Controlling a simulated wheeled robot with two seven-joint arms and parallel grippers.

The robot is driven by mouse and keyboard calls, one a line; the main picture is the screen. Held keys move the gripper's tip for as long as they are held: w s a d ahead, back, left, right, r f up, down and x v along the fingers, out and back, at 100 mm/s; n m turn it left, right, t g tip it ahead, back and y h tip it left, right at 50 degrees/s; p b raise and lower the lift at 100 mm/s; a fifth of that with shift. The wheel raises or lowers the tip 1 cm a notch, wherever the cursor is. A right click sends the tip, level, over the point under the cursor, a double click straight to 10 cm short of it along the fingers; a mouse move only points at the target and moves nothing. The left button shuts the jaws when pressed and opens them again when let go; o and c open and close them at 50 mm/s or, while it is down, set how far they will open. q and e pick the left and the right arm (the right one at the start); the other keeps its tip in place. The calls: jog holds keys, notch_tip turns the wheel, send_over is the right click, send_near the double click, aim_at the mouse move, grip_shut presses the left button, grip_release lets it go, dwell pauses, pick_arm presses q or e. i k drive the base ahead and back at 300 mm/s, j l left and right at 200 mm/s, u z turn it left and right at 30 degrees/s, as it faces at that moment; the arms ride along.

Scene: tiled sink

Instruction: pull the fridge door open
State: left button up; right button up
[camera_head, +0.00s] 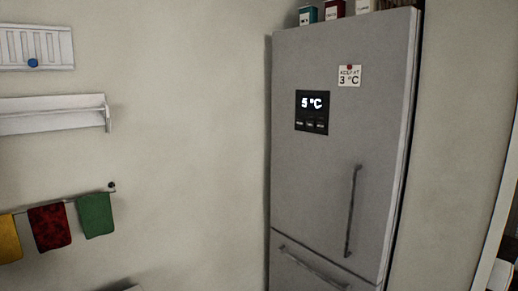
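A tall grey fridge (320,170) stands at the right of centre in the head view. Its upper door (310,190) looks shut. A dark vertical handle (353,212) is on the right part of this door. A lower drawer or door has a slanting, near-horizontal handle (312,270) at the bottom edge of the view. A black display (312,112) on the upper door reads 5 °C. Neither of my grippers is in view.
Several small boxes (334,9) stand on top of the fridge. On the left wall are a white shelf (50,115), a white rack (36,47) and a rail with yellow, red and green cloths (96,214). The wall left of the fridge is bare.

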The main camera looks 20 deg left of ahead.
aim_at(335, 190)
jog(key=u, duration=0.15)
jog(key=i+j, duration=0.1)
jog(key=i, duration=0.45)
jog(key=i+j+z, duration=0.1)
jog(key=i, duration=0.45)
jog(key=i+j, duration=0.15)
jog(key=i, duration=0.4)
